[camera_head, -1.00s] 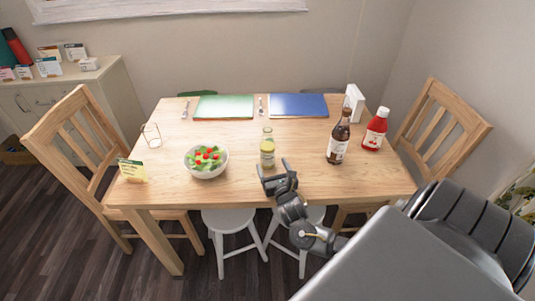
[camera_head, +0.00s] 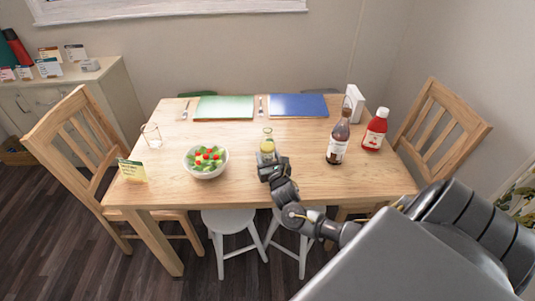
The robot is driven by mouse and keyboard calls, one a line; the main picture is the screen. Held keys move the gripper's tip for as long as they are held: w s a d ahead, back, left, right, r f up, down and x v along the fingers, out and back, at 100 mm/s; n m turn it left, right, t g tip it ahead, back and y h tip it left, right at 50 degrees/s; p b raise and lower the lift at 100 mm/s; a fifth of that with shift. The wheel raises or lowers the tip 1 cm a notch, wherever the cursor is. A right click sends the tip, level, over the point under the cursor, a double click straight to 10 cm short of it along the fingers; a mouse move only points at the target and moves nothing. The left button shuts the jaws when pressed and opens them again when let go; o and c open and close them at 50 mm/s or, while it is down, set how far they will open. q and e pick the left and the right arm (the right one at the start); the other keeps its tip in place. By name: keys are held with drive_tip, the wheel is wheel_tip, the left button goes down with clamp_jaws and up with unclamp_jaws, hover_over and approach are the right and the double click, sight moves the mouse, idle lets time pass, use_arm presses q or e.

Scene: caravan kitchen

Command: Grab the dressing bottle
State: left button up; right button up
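The dressing bottle (camera_head: 267,147), small and clear with pale yellow contents, stands upright on the wooden table (camera_head: 230,190), right of the salad bowl (camera_head: 206,171). My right gripper (camera_head: 268,160) is at the bottle's near side, low against it, and hides its lower part. Whether the fingers are closed on the bottle or still apart around it cannot be seen. My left gripper is not in view.
A brown sauce bottle (camera_head: 338,140) and a red ketchup bottle (camera_head: 375,130) stand to the right. A glass (camera_head: 152,137) and a small card box (camera_head: 132,171) are at the left. Green (camera_head: 224,107) and blue (camera_head: 298,105) placemats lie at the back.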

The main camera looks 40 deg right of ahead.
sight(270, 155)
drive_tip(key=c, duration=0.6)
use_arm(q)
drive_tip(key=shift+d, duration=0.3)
use_arm(e)
drive_tip(key=shift+r, duration=0.15)
drive_tip(key=shift+r, duration=0.2)
wheel_tip(270, 155, up, 2)
drive_tip(key=shift+r, duration=0.25)
use_arm(q)
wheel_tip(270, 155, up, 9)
drive_tip(key=p, duration=0.8)
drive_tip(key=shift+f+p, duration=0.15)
drive_tip(key=shift+p, duration=0.2)
use_arm(e)
drive_tip(key=s+a+r, duration=0.2)
drive_tip(key=s+r, duration=0.1)
drive_tip(key=s+a+r, duration=0.3)
drive_tip(key=s, duration=0.1)
drive_tip(key=s+a+r, duration=0.3)
drive_tip(key=s+r, duration=0.1)
drive_tip(key=shift+a, duration=0.25)
